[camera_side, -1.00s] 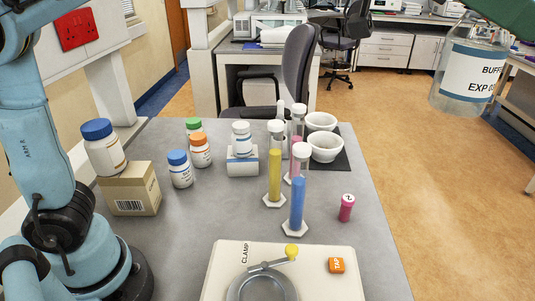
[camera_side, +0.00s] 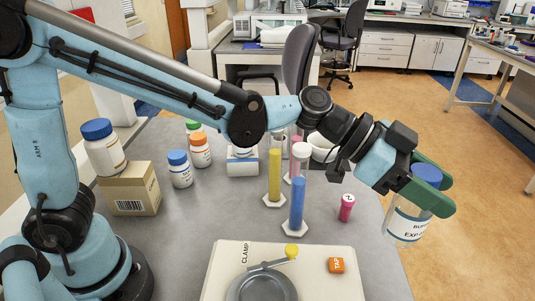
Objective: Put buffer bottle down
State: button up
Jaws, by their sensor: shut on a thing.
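The buffer bottle (camera_side: 408,221) is a clear bottle with a blue cap and a white label with a blue band reading "BUFF… EXP…". It hangs in the air at the right, seen against the floor near the right edge of the grey table. My gripper (camera_side: 432,190) has green fingers and is shut on the bottle around its blue cap. The bottle looks slightly tilted. Its far side is partly hidden by the fingers.
The grey table (camera_side: 375,262) has some clear room at its right edge. A mortar (camera_side: 322,148) is behind my arm.

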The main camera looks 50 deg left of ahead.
notch_tip(320, 180, down, 14)
dwell(0.8)
jog(key=o, duration=1.3)
jog(key=v, duration=0.7)
jog(key=shift+a+r, duration=0.15)
jog(key=shift+a, duration=0.05)
jog(key=shift+s, duration=0.15)
